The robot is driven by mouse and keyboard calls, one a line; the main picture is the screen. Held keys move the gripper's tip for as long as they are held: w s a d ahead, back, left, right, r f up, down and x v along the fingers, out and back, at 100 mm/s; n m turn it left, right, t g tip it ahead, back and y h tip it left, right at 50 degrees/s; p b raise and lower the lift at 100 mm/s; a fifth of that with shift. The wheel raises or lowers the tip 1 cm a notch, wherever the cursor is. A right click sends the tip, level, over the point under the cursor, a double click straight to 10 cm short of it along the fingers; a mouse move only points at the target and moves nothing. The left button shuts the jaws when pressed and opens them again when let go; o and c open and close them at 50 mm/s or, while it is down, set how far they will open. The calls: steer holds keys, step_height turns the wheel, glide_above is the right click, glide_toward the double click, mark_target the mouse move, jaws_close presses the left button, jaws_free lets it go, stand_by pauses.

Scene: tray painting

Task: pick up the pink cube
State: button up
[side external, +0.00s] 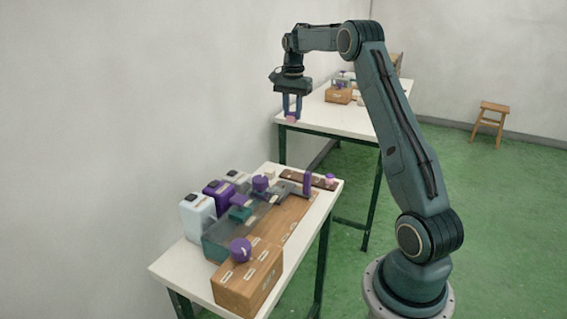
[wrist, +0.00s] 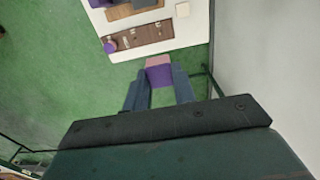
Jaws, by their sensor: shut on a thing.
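The pink cube (side external: 291,119) is held between the fingertips of my gripper (side external: 292,112), high above the near table. In the wrist view the cube (wrist: 158,61) shows a pink face with a purple part nearer the camera. My gripper (wrist: 159,76) is shut on it there, with one finger on each side. The fingers hide the cube's sides. Nothing appears to touch the cube from below.
The near white table (side external: 165,268) carries a wooden box (side external: 248,283), a purple knob (side external: 240,250), bottles (side external: 197,215) and a dark brown strip (side external: 297,177). The strip (wrist: 138,37) also shows in the wrist view. A second table (side external: 345,122) stands behind. The wall is close on the left.

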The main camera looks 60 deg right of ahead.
steer(key=shift+r, duration=0.3)
stand_by(0.5)
steer(key=shift+a+f, duration=0.25)
steer(key=shift+f, duration=0.15)
glide_toward(284, 185)
steer(key=shift+f, duration=0.35)
steer(key=shift+f, duration=0.15)
steer(key=shift+f, duration=2.2)
steer(key=shift+f, duration=0.6)
stand_by(0.5)
